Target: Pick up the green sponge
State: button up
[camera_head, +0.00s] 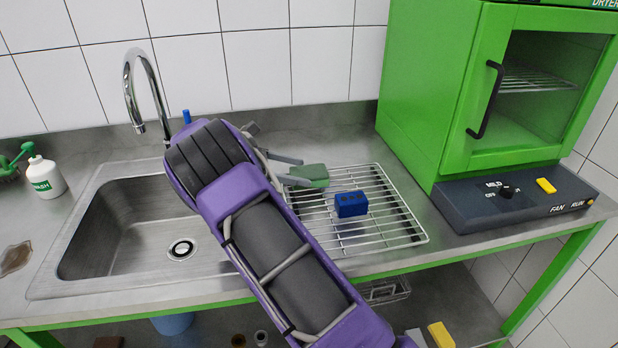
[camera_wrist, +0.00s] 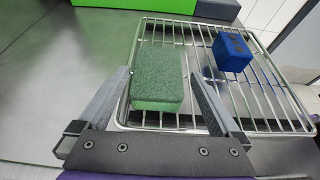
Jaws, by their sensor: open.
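The green sponge (camera_head: 309,174) lies on the left part of a wire rack (camera_head: 408,233) on the steel counter. In the wrist view the sponge (camera_wrist: 158,78) sits between my gripper's two fingers, with a gap showing on the left and on the right. My gripper (camera_wrist: 160,100) is open and reaches in from the left of the rack in the head view (camera_head: 287,170). Part of the sponge is hidden behind a finger in the head view.
A blue block (camera_head: 351,204) with dark holes stands on the rack right of the sponge. A green dryer (camera_head: 440,90) with a dark control base is to the right. A sink (camera_head: 130,235) with a curved faucet (camera_head: 135,90) and a white wash bottle (camera_head: 45,176) are to the left.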

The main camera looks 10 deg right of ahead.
aim_at(302, 172)
jog(key=x, duration=0.4)
jog(key=shift+w, duration=0.1)
jog(key=shift+a, duration=0.1)
jog(key=c, duration=1.1)
